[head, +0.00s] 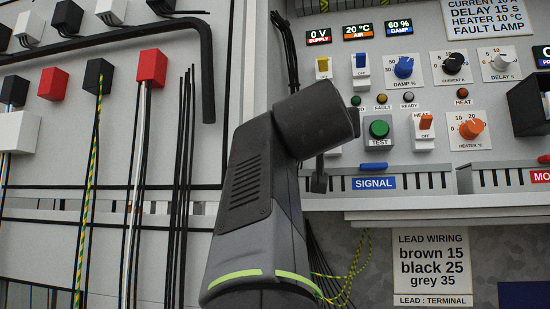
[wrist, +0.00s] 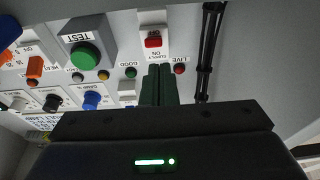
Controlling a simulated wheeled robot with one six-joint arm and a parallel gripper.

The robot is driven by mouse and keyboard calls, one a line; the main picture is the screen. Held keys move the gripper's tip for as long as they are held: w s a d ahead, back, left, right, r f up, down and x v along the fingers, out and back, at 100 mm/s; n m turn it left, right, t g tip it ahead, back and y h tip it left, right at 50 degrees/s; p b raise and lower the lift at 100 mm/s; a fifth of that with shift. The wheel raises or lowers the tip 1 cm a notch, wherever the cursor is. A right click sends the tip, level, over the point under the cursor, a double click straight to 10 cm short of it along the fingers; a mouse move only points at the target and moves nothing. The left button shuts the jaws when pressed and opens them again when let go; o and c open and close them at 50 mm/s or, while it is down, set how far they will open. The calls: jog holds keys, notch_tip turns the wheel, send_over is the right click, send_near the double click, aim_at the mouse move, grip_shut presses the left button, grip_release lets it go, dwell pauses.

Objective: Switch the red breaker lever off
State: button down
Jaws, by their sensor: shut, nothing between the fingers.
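The red breaker lever (wrist: 153,42) sits on a white switch body (wrist: 154,18) labelled SUPPLY in the wrist view, which shows the panel upside down. Small lettering, seemingly OFF, shows on the side of the lever away from my fingers. In the head view my arm hides this breaker. My gripper (wrist: 160,70) is shut and empty. Its dark fingertips point at the panel just on the near side of the red lever, close to the SUPPLY label. I cannot tell whether they touch anything.
The green TEST button (head: 379,129) and the orange-levered heater breaker (head: 425,124) are close by. A red LIVE lamp (wrist: 180,69) sits beside my fingertips. A black cable bundle (wrist: 208,50) runs along the panel's edge. A grey SIGNAL duct (head: 420,182) lies below.

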jog(key=s+f+b, duration=0.1)
jog(key=f, duration=0.1)
jog(key=s+f+b, duration=0.1)
jog(key=f+b, duration=0.3)
jog(key=shift+s+a, duration=0.4)
jog(key=shift+r, duration=0.15)
jog(key=shift+w+r+p, duration=0.15)
jog(key=shift+r+p, duration=0.25)
jog(key=shift+r, duration=0.1)
jog(key=w+d+r+p, duration=0.2)
jog(key=w+r+p, duration=0.5)
jog(key=r+p, duration=0.5)
jog(key=shift+w+p, duration=0.3)
jog(key=shift+p, duration=0.4)
